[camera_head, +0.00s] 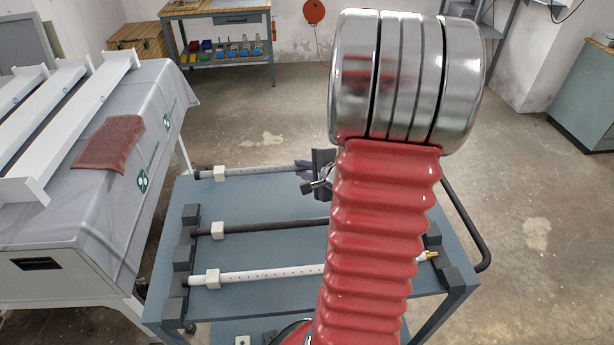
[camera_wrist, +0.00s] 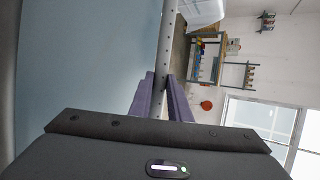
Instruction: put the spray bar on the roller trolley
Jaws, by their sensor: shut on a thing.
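A grey spray bar (camera_head: 258,171) with small holes, a white block and a dark left end shows along the far edge of the roller trolley (camera_head: 262,296) in the head view. My gripper (camera_head: 304,167) has its purple fingers shut on this bar, left of my red-sleeved arm. In the wrist view the perforated bar (camera_wrist: 166,50) passes between the fingers (camera_wrist: 164,92), with the blue-grey trolley top at left. I cannot tell whether the bar touches a support. The bar's right part is hidden behind my arm in the head view.
A dark bar (camera_head: 265,227) and a white perforated bar (camera_head: 265,273) lie across black supports (camera_head: 185,252) on the trolley. The cloth-covered machine (camera_head: 60,215) at left carries white frames and a red towel (camera_head: 110,142). A workbench (camera_head: 222,14) stands behind; floor between is clear.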

